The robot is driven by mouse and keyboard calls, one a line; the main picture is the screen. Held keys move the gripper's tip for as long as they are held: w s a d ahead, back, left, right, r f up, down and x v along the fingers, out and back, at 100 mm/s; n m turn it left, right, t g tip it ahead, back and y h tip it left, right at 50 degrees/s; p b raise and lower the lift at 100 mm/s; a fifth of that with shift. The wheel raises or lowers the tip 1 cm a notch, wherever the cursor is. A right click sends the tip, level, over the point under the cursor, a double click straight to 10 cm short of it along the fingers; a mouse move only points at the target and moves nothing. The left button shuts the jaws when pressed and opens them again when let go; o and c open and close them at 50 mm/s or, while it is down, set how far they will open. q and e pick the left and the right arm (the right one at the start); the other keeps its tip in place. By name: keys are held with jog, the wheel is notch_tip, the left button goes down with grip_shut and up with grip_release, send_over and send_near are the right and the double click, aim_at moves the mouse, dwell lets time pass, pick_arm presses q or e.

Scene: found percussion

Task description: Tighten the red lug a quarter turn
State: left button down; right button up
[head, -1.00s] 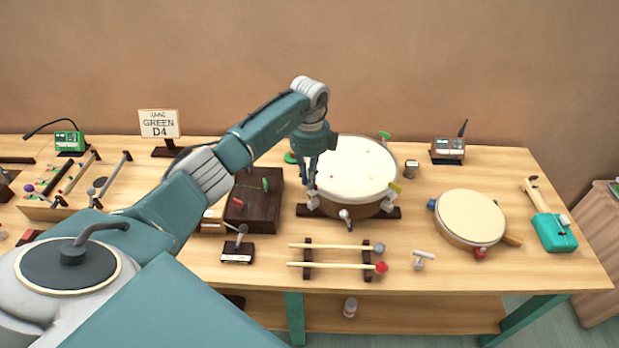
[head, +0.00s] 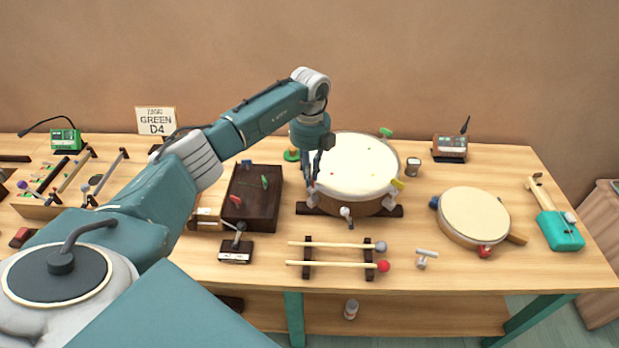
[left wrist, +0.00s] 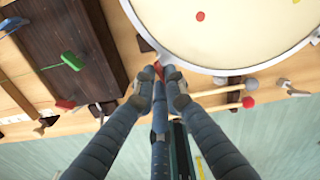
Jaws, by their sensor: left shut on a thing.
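The large drum (head: 358,163) with a pale head and brown shell stands in a dark cradle on the bench. It has lugs around its rim: a green one (head: 386,132) at the back, a yellow one (head: 397,184) at the right, a white one (head: 345,212) at the front. My left gripper (head: 311,183) points down at the drum's left rim. In the left wrist view its fingers (left wrist: 160,80) are shut on the red lug (left wrist: 158,69), beside the rim. The fingers hide most of the lug. My right gripper is not in view.
Left of the drum is a dark box (head: 254,193) with red and green levers. Two mallets (head: 335,245) lie on a rack in front. A second drum (head: 474,215) stands at the right. A sign (head: 156,121) reads "GREEN D4".

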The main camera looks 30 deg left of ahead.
pick_arm(q)
jog(key=m+b, duration=0.1)
jog(key=m, duration=0.2)
jog(key=m+b, duration=0.1)
jog(key=m, duration=0.2)
jog(key=shift+w+m+b, duration=0.2)
jog(key=shift+m+b, duration=0.1)
jog(key=shift+b, duration=0.05)
jog(key=m+b, duration=0.1)
jog(key=m, duration=0.2)
jog(key=shift+d, duration=0.1)
jog(key=shift+m, duration=1.1)
jog(key=shift+w, duration=0.1)
jog(key=c, duration=1.8)
grip_release()
jog(key=shift+r, duration=0.15)
notch_tip(320, 180, up, 12)
